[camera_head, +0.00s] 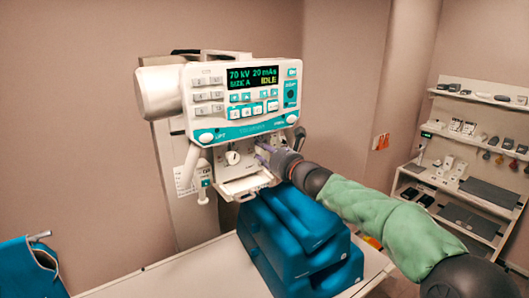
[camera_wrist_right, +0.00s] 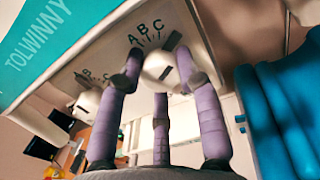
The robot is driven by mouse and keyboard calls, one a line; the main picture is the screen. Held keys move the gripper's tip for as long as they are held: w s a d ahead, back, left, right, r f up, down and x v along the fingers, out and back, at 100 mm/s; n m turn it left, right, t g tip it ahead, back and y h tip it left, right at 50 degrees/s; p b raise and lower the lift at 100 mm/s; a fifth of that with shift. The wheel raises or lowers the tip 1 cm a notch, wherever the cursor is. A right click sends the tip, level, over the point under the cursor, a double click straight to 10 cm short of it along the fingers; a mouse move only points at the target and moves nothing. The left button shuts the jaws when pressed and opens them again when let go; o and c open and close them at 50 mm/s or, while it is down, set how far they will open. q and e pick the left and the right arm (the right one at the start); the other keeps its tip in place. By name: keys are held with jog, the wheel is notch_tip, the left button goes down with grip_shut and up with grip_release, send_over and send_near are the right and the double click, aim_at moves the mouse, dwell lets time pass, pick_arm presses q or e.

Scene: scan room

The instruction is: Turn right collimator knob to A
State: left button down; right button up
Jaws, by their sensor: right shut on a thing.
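The right collimator knob (camera_wrist_right: 157,66) is a pale round knob on the white collimator face, with letters A, B, C printed beside it in the right wrist view. My right gripper (camera_wrist_right: 158,82) has its purple fingers around this knob, shut on it. A dark mark shows at the knob's upper right, nearer C than A; its exact setting is unclear. In the head view my right gripper (camera_head: 268,154) covers the right knob. The left collimator knob (camera_head: 232,157) is free, and it also shows in the right wrist view (camera_wrist_right: 88,101). My left gripper is out of view.
Above the knobs is the control panel (camera_head: 240,95), reading 70 kV, 20 mAs, IDLE. Blue stepped cushions (camera_head: 290,240) stand on the white table (camera_head: 215,275) just below. A collimator tray (camera_head: 245,184) juts out beneath the knobs. Shelves with devices (camera_head: 455,185) stand at the right.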

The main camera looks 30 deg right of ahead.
jog(key=shift+f, duration=0.35)
jog(key=shift+f+n+b, duration=0.1)
jog(key=shift+n+b, duration=0.4)
jog(key=shift+b, duration=0.2)
jog(key=shift+f+n+b, duration=0.1)
jog(key=shift+n+b, duration=1)
jog(key=shift+b, duration=0.1)
jog(key=n+b, duration=0.2)
jog(key=shift+w+n, duration=0.1)
jog(key=shift+n, duration=0.2)
jog(key=n+b, duration=0.3)
jog(key=n, duration=0.1)
jog(key=shift+n, duration=0.3)
jog(key=n+b, duration=0.2)
jog(key=n, duration=0.1)
jog(key=shift+n, duration=0.3)
jog(key=shift+r+n+b, duration=0.2)
jog(key=shift+n+b, duration=0.25)
jog(key=shift+n, duration=0.15)
jog(key=shift+r, duration=0.1)
